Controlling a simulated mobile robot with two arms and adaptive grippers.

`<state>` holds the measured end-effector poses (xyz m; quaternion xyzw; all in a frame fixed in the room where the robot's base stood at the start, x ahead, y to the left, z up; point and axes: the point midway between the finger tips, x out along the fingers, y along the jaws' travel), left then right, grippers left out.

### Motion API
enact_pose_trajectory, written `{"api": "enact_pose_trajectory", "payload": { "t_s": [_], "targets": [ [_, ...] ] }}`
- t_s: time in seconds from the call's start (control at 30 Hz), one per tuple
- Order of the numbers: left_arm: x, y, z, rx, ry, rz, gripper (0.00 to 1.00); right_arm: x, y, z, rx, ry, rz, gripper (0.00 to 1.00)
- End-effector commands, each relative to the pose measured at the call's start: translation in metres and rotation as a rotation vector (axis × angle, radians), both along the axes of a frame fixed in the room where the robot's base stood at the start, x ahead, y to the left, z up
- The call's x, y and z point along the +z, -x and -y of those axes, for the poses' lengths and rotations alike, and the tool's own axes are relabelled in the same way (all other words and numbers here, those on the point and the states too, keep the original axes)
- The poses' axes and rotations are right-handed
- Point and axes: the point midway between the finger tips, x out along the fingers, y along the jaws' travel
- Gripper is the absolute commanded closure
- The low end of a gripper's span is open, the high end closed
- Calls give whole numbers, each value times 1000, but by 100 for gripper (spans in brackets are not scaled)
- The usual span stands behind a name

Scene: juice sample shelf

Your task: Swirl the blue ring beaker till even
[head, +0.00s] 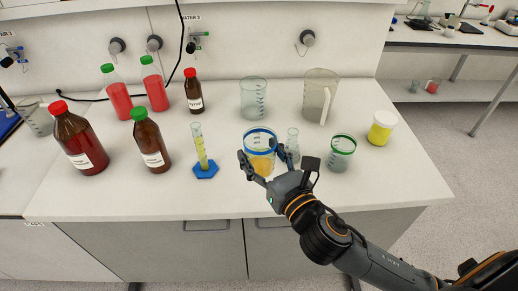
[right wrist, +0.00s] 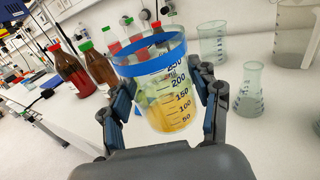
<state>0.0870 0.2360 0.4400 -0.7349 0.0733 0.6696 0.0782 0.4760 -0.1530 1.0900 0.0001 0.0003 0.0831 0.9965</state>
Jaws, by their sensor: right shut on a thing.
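The blue ring beaker (head: 259,151) is at the front middle of the white bench top, with a blue band around its rim. In the right wrist view the beaker (right wrist: 165,88) holds yellow liquid, more orange low down and paler and greenish higher up. My right gripper (head: 261,164) is shut on the beaker, with one finger on each side of its wall. In the right wrist view the beaker looks slightly tilted. Whether its base touches the bench is hard to tell. My left gripper is in neither view.
A small flask (head: 292,140) and a green-ringed beaker (head: 342,152) stand close to the right. A measuring cylinder on a blue foot (head: 205,168) stands to the left. Brown bottles (head: 80,140) are further left. A clear beaker (head: 253,97) and a jug (head: 317,90) stand behind.

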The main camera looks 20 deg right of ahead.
Motion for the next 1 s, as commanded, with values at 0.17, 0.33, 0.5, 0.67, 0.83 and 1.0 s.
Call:
{"api": "enact_pose_trajectory", "payload": {
  "t_s": [0.17, 0.33, 0.5, 0.67, 0.83, 1.0],
  "targets": [
    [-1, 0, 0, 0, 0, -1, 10, 5, 10, -2, 0, 0, 3, 78],
    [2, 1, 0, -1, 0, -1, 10, 11, 16, -3, 0, 1, 1, 78],
    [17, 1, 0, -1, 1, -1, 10, 26, 19, -3, 0, 1, 1, 78],
    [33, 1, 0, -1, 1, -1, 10, 40, 20, -3, 0, 1, 2, 78],
    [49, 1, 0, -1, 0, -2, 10, 54, 20, -3, 0, 1, 1, 78],
    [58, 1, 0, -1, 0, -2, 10, 62, 20, -3, 0, 1, 2, 78]
  ]
}}
